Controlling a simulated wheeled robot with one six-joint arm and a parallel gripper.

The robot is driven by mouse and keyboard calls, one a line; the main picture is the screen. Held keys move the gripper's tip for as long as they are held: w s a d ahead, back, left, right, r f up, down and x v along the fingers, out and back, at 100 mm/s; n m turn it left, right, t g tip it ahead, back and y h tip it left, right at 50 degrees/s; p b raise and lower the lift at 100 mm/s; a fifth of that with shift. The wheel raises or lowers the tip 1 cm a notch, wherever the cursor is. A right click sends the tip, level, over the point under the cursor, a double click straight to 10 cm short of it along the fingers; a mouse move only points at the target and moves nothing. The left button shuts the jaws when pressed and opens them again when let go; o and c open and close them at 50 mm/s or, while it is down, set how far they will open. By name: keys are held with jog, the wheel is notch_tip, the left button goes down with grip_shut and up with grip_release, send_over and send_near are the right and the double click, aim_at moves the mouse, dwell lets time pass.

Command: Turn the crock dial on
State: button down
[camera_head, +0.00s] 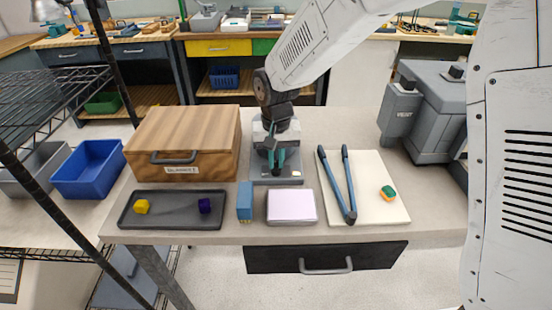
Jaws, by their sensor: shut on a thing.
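A small grey and white appliance (263,178) stands near the middle of the bench, and I take it for the crock. My gripper (276,162) points down in front of it, with its dark teal fingers low at its front. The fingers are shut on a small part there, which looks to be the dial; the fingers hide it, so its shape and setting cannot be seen. A small red spot shows on the base left of the fingers and a pale spot right of them.
A wooden box (190,130) and dark tray (170,222) with two small blocks lie left. A blue block (244,200) and pale pad (291,206) are in front. Right are a white board (378,165), long-handled tool (340,190) and grey VENT machine (430,115).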

aim_at(276, 164)
jog(key=shift+m, duration=0.4)
jog(key=c, duration=1.5)
grip_release()
notch_tip(276, 164, up, 8)
jog(key=shift+f, duration=0.1)
